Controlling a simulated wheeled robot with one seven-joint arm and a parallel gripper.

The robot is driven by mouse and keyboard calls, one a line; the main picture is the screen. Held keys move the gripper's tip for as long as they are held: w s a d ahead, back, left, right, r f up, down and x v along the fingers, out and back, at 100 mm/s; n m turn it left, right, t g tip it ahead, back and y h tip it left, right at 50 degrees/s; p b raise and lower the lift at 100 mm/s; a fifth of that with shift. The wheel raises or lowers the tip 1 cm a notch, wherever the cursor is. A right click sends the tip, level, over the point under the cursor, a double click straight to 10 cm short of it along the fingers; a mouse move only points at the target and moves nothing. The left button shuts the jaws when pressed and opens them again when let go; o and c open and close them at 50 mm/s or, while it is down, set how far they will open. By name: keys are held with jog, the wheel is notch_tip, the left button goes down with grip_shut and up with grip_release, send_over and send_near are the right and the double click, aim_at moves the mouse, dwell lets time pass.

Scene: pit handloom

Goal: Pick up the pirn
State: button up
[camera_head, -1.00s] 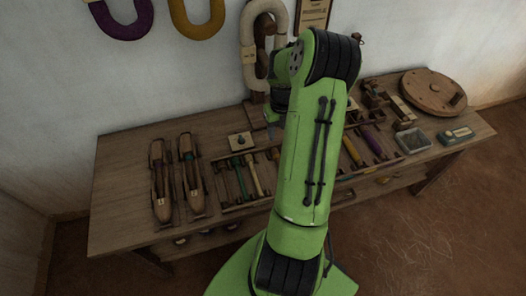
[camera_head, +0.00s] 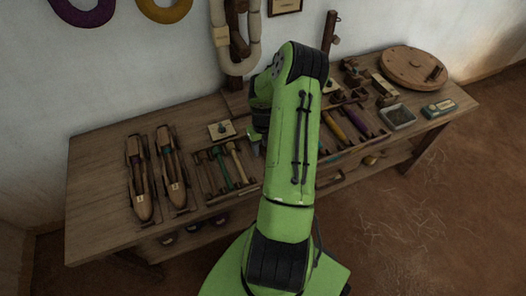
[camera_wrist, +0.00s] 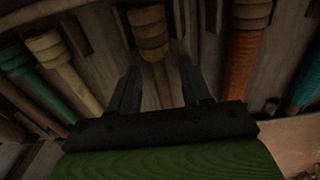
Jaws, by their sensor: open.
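Several pirns lie side by side in a slotted wooden rack on the bench. In the wrist view, my gripper (camera_wrist: 158,75) is open and empty, its two dark fingers pointing at the rack. A wooden pirn (camera_wrist: 150,35) with a yellowish band lies just beyond and between the fingertips. To its left are a cream pirn (camera_wrist: 68,75) and a teal pirn (camera_wrist: 35,85); to its right are an orange-brown pirn (camera_wrist: 240,65) and a teal one (camera_wrist: 306,82). In the head view, my green arm hides the middle of the rack and most of the gripper.
Two wooden shuttles (camera_head: 140,185) lie left of the rack on the bench (camera_head: 95,205). A round wooden disc (camera_head: 412,67), a grey tray (camera_head: 397,116) and a small box (camera_head: 438,108) are at the right. Yarn hanks hang on the wall. The bench's left end is bare.

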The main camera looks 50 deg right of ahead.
jog(key=shift+r, duration=0.1)
grip_shut()
